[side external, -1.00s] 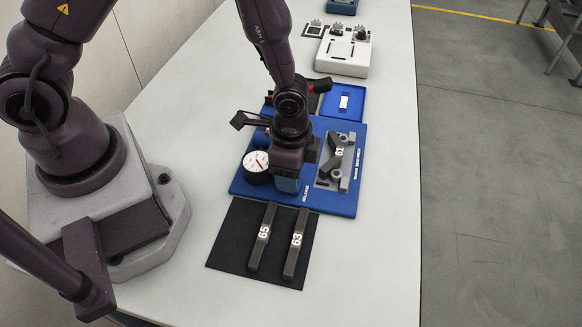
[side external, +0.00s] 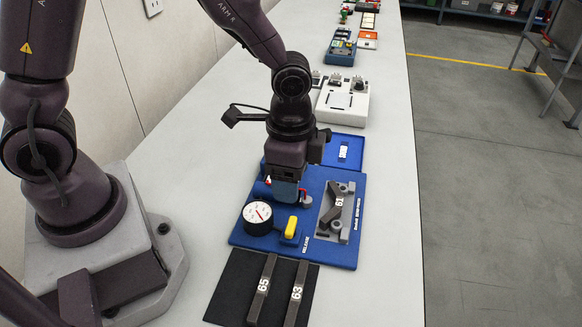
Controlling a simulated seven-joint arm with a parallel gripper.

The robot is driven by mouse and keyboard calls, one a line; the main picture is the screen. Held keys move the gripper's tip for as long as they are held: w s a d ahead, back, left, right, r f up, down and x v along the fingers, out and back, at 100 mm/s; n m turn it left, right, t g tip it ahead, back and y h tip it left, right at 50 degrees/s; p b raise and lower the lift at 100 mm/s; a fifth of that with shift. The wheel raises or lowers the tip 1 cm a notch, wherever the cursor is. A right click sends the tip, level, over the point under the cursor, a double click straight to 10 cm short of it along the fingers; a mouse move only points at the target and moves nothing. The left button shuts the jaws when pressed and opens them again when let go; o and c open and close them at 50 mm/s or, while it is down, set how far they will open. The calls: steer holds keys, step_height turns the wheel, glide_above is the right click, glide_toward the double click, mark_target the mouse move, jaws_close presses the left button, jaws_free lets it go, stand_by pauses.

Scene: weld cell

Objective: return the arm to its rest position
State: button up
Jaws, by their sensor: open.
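My gripper (side external: 288,194) points down over the back left part of the blue fixture board (side external: 340,258). It is open, and nothing shows between its fingers. It hides part of the board behind it. In front of it on the board are a round white dial gauge (side external: 258,217) with a red needle and a yellow lever (side external: 291,227). To its right, a grey bar marked 61 (side external: 337,208) lies tilted in a grey holder (side external: 354,214) on the board.
A black mat (side external: 233,287) in front carries bars marked 65 (side external: 263,287) and 63 (side external: 296,292). Behind the board are a blue tray (side external: 357,147) and a white device (side external: 354,110). More small devices (side external: 341,50) stand farther back. The bench is bare on the right.

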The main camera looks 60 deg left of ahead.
steer(key=shift+r, duration=0.7)
steer(key=s+a+r+n+t, duration=0.2)
steer(key=s+a+r+n, duration=0.2)
steer(key=r, duration=0.5)
steer(key=s+a+r+n+t, duration=0.3)
steer(key=s+a+r+n, duration=0.2)
steer(key=s+r, duration=0.2)
step_height(320, 180, up, 2)
steer(key=shift+a+r+t, duration=0.1)
steer(key=shift+a+t, duration=0.15)
steer(key=shift+t, duration=0.05)
